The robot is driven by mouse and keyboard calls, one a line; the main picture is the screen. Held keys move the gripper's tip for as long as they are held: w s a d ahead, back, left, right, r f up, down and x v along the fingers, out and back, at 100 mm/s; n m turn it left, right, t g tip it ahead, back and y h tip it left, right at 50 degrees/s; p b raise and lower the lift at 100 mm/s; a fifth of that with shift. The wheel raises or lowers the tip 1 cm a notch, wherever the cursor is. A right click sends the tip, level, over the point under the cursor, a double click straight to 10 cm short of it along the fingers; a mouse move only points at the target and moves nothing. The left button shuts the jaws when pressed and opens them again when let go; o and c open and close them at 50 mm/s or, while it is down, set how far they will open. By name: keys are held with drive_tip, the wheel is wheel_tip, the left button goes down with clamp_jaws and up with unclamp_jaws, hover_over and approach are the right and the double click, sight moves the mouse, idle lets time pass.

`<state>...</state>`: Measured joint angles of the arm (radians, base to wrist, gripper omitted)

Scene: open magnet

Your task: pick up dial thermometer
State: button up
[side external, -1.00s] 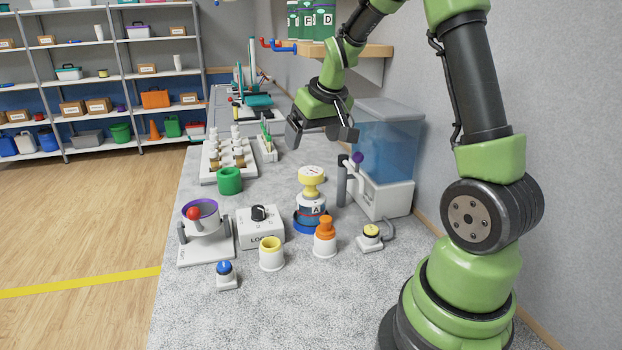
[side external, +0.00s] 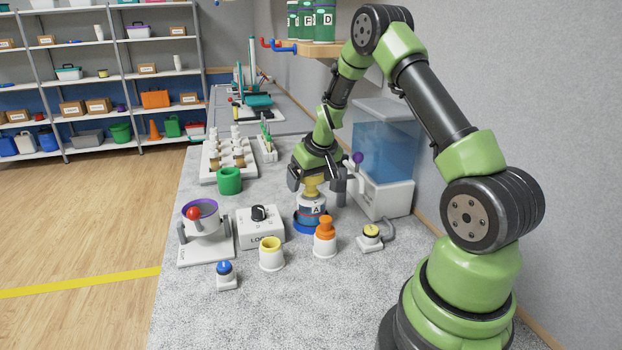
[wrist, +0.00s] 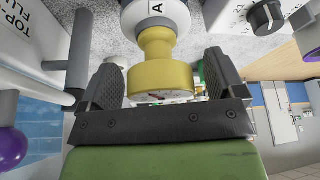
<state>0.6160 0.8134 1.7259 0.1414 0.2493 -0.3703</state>
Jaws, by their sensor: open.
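The dial thermometer (side external: 311,188) is yellow and stands upright in the top of a bottle labelled A (side external: 311,211). In the wrist view the thermometer (wrist: 157,75) shows its wide yellow head and part of a pale dial face with a dark red mark. My gripper (side external: 316,182) is open at the height of the head. In the wrist view the two fingers of my gripper (wrist: 163,78) stand on either side of the head, with a gap visible on each side. The side view hides part of the head behind the fingers.
A clear water tank (side external: 385,145) and its tap with a purple knob (side external: 358,158) stand close on the right.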

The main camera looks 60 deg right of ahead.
drive_tip(key=shift+f, duration=0.1)
drive_tip(key=shift+c, duration=0.3)
drive_tip(key=c, duration=1.1)
